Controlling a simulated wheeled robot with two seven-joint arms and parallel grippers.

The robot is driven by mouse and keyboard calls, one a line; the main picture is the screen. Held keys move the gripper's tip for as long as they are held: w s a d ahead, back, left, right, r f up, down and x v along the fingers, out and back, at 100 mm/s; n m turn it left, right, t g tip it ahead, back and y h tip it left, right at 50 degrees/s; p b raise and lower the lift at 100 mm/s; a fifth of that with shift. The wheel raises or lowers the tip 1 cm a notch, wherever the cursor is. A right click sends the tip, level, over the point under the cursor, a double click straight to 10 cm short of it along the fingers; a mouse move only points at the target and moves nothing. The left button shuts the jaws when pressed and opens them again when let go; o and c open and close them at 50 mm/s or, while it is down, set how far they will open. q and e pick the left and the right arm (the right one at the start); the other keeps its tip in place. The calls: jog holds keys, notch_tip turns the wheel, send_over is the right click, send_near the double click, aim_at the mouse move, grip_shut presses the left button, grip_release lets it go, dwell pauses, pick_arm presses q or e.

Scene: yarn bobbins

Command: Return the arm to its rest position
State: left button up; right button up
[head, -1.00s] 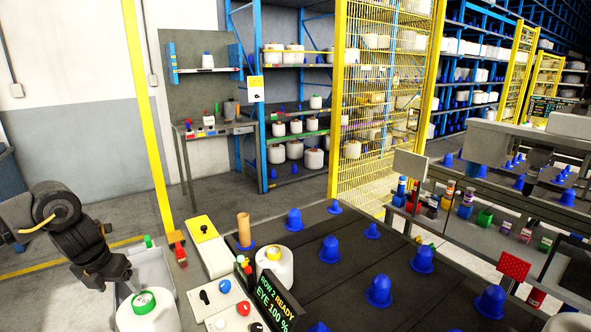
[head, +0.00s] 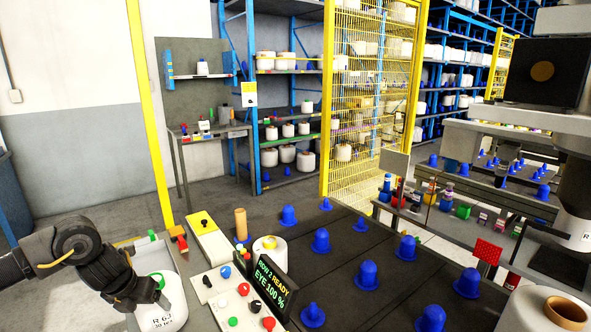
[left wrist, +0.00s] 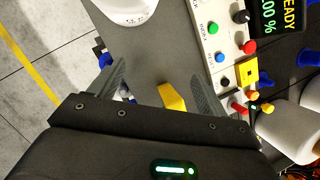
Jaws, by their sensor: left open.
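My left gripper (head: 142,292) is at the lower left of the head view, in front of part of a white bobbin (head: 170,312) with a green core top and a printed label. In the left wrist view its two fingers (left wrist: 158,90) are spread apart with nothing held between them. A yellow piece (left wrist: 172,97) shows in the gap, lying beyond the fingers. A white bobbin edge (left wrist: 128,10) shows at the top of that view, apart from the fingers. My right gripper is not in view.
A control panel (head: 228,300) with coloured buttons and a display (head: 271,282) stand right of the gripper. Blue cone holders (head: 368,274) stand on the dark table. A white bobbin (head: 272,246) is behind the display. Open floor (head: 60,210) lies at the left.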

pick_arm(q)
jog(key=s+d+f+n+t+h, duration=0.1)
jog(key=s+d+f+n+h, duration=0.2)
jog(key=d, duration=0.6)
jog(key=s+d+f+n+t, duration=0.2)
jog(key=s+d+f+n, duration=0.15)
jog(key=d, duration=0.65)
jog(key=s+d+f+n+t+h, duration=0.1)
jog(key=s+d+f+n+h, duration=0.15)
jog(key=d+n, duration=0.45)
jog(key=s+a+f+n+g+y, duration=0.2)
jog(key=s+a+n, duration=0.2)
jog(key=s+n, duration=0.4)
jog(key=s+a+f+n+g+y, duration=0.1)
jog(key=s+a+f+n+y, duration=0.2)
jog(key=s+n, duration=0.45)
jog(key=s+a+f+n+g+y, duration=0.15)
jog(key=s+a+n, duration=0.35)
jog(key=s, duration=0.6)
notch_tip(320, 180, down, 25)
jog(key=g, duration=0.1)
jog(key=s+a+f+g, duration=0.1)
jog(key=s+a+f, duration=0.2)
jog(key=s+f, duration=1.3)
jog(key=shift+s+f+m+g, duration=0.35)
jog(key=shift+s+f+m, duration=0.05)
jog(key=shift+f, duration=0.4)
